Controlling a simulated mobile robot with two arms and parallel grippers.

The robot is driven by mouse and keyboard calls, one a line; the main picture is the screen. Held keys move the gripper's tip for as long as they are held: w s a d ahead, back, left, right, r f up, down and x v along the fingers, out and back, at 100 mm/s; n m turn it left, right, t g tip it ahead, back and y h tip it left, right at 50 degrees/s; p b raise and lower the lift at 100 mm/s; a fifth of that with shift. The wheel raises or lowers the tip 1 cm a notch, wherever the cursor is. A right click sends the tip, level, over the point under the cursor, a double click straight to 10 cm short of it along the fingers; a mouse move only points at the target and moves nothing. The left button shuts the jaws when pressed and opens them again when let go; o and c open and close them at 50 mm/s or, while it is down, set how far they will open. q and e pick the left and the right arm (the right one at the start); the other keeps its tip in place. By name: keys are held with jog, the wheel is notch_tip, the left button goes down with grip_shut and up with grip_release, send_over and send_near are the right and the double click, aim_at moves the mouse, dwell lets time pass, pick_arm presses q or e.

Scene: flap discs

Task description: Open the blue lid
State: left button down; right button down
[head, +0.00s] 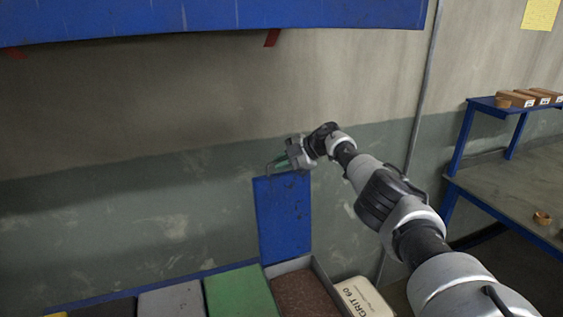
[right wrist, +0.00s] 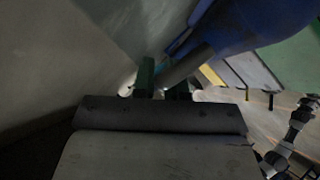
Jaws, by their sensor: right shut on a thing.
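The blue lid (head: 284,222) stands upright, swung up against the wall behind an open grey bin (head: 323,277). My right gripper (head: 280,163) is at the lid's top edge and is shut on its thin handle. In the right wrist view the gripper's fingers (right wrist: 163,82) close at a dark bar, and part of the blue lid (right wrist: 250,25) shows above right. The exact grip is dark and partly hidden.
The open bin holds brown grit (head: 300,294). A green lid (head: 240,293) and a grey lid (head: 172,300) lie left of it. A white sack (head: 362,299) stands right. A blue shelf overhangs above. A bench (head: 515,195) stands at the right.

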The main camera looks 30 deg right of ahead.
jog(key=shift+f, duration=0.1)
jog(key=c, duration=1.2)
grip_release()
jog(key=shift+o, duration=0.2)
jog(key=shift+s, duration=0.1)
jog(key=shift+s+d+r, duration=0.3)
jog(key=shift+r, duration=0.05)
jog(key=b+v, duration=0.2)
jog(key=v, duration=0.7)
jog(key=shift+s+d+r, duration=0.15)
jog(key=shift+s+r, duration=0.05)
jog(key=shift+r, duration=0.1)
